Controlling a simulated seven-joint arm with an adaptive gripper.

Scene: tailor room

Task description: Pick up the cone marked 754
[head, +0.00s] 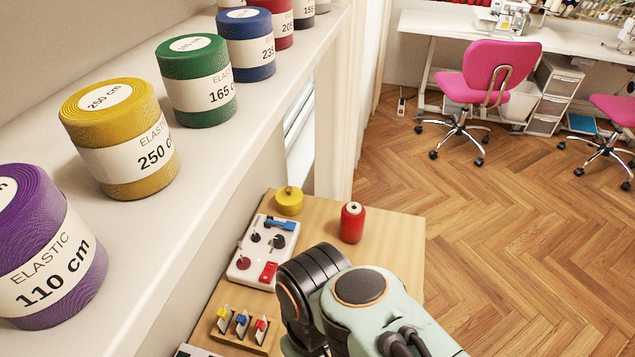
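A red thread cone (352,224) stands upright on the wooden table, near its far edge. Its small top faces up, and no number can be read on it from here, so I cannot tell whether it is the one marked 754. No other cone shows clearly on this table. My arm reaches over the near part of the table, in front of the cone and apart from it in the picture. My gripper's fingers do not show.
The wooden table (395,240) also bears a yellow round item (289,201), a white panel with knobs (243,262) and a rack of coloured pieces (240,328). A shelf with elastic rolls (132,150) runs along the left. The table's far right is clear.

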